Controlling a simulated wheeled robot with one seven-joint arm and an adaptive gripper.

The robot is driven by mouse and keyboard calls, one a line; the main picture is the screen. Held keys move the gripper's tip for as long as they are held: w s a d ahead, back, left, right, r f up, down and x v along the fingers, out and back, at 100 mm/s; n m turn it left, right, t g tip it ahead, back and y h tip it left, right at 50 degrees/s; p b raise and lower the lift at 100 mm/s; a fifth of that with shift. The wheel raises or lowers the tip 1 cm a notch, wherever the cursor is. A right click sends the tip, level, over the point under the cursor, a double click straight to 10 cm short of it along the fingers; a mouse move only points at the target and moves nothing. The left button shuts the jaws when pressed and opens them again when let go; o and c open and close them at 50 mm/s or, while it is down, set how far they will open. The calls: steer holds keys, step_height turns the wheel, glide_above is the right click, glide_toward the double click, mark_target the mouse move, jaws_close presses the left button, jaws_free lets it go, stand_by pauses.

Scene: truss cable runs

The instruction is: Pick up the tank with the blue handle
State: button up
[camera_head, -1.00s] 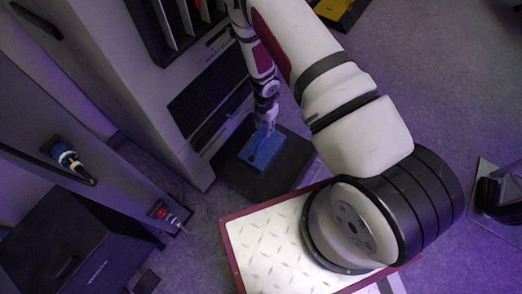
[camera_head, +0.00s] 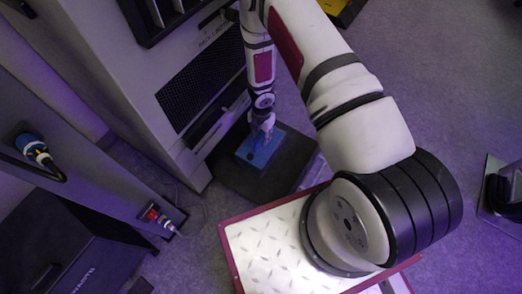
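A blue block-like object (camera_head: 259,150) sits on a dark flat base (camera_head: 243,181) at the foot of the grey cabinet, in the middle of the view. It is small and partly covered by my gripper. I cannot make out a separate tank or handle on it. My gripper (camera_head: 267,132) hangs downward at the end of my white arm, right over the blue object. Its fingertips overlap the object in the picture. I cannot tell whether they touch it or whether they are open or shut.
The tall grey cabinet (camera_head: 160,60) with a black vent grille stands close behind my gripper. A blue-ended connector (camera_head: 33,148) and a red connector (camera_head: 152,213) are on the panel at left. A black box (camera_head: 65,250) stands lower left. Grey carpet (camera_head: 440,110) is open at right.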

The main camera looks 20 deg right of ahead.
mark_target(261, 146)
steer(key=shift+f+b, duration=1)
steer(key=shift+f, duration=0.25)
jaws_close()
steer(key=shift+r, duration=0.1)
